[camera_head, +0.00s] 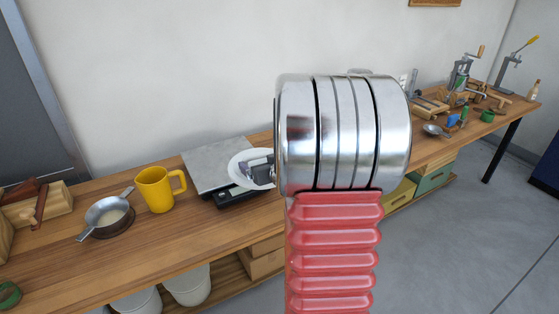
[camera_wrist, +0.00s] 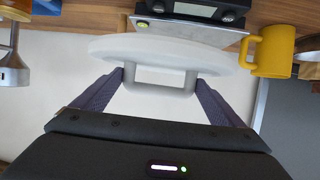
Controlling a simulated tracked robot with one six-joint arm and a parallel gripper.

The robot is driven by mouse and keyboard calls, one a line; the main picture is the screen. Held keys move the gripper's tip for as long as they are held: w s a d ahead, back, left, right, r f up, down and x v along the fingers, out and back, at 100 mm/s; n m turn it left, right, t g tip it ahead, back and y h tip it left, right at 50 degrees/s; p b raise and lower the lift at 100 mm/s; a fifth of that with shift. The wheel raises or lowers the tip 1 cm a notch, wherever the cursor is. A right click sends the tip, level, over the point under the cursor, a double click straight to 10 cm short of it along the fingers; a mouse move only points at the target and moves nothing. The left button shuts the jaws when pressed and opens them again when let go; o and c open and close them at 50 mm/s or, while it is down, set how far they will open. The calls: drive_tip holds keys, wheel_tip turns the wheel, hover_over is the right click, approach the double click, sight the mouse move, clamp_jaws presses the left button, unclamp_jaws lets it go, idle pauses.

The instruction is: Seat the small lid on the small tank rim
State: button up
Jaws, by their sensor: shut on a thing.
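The small lid is a white disc (camera_head: 246,162) with a loop handle, seen above the bench by the black scale in the head view. It also shows in the wrist view (camera_wrist: 165,50), where the picture is upside down. My gripper (camera_wrist: 160,82) is shut on the lid's handle, with one dark finger at each end of it. In the head view my gripper (camera_head: 265,171) is partly hidden behind my arm. The small tank rim cannot be made out in either view; my arm hides the middle of the bench.
A black scale (camera_head: 240,197) and a grey slab (camera_head: 218,158) are close to the lid. A yellow mug (camera_head: 158,189) and a small metal pan (camera_head: 108,212) stand to the left. White buckets (camera_head: 188,285) are under the wooden bench (camera_head: 60,258). Tools crowd its far right end.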

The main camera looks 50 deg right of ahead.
drive_tip(key=w+a+f+n+y, duration=0.1)
drive_tip(key=w+a, duration=0.2)
drive_tip(key=a, duration=0.9)
drive_tip(key=w+a+f+n+y, duration=0.1)
drive_tip(key=w+a+n+y, duration=0.1)
drive_tip(key=a, duration=1.1)
drive_tip(key=w+a+f+n+t+y, duration=0.1)
drive_tip(key=w+a, duration=0.4)
drive_tip(key=a, duration=0.8)
drive_tip(key=shift+f+n+y, duration=0.15)
drive_tip(key=shift+n+y, duration=0.15)
drive_tip(key=shift+y, duration=0.4)
